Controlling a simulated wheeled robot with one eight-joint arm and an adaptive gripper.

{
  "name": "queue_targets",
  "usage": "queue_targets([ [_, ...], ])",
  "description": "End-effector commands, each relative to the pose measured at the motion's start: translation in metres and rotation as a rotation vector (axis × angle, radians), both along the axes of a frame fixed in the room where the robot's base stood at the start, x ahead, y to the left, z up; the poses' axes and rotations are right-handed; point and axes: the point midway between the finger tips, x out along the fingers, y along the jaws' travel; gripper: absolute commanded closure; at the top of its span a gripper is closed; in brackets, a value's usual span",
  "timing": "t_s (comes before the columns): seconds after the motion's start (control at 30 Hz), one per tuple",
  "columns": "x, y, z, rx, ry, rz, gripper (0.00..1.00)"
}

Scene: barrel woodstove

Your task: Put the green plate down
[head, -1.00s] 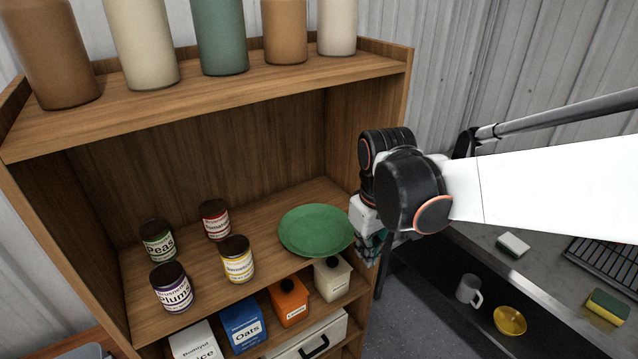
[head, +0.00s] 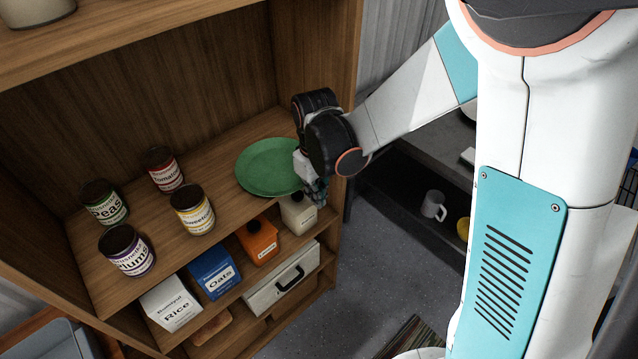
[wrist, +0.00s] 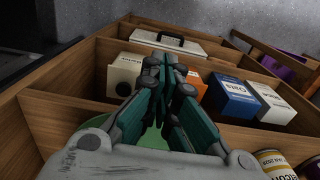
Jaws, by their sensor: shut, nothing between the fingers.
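The green plate (head: 266,167) lies flat on the middle shelf (head: 232,222) of the wooden bookcase, near its right end. My gripper (head: 317,190) is at the plate's right side, by the shelf's front right corner. My wrist partly covers the plate's right edge in the head view. In the wrist view the fingers of my gripper (wrist: 165,65) are closed together with nothing between them. A strip of the green plate (wrist: 153,139) shows below and behind the fingers there. I cannot tell whether the gripper touches the plate.
Several cans, including a yellow-labelled one (head: 192,210), stand left of the plate. The bookcase's right side panel (head: 341,90) is close to my wrist.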

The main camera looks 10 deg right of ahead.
Motion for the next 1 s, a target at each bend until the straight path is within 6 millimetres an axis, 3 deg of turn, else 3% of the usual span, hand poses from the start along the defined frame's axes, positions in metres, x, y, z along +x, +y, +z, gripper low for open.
queue_targets([
  [0.2, 0.018, 0.013, 0.001, -0.001, 0.001, 0.002, 1.00],
  [0.67, 0.023, 0.016, 0.001, -0.001, 0.001, 0.001, 1.00],
  [1.0, 0.074, 0.051, 0.000, 0.000, 0.000, 0.002, 1.00],
])
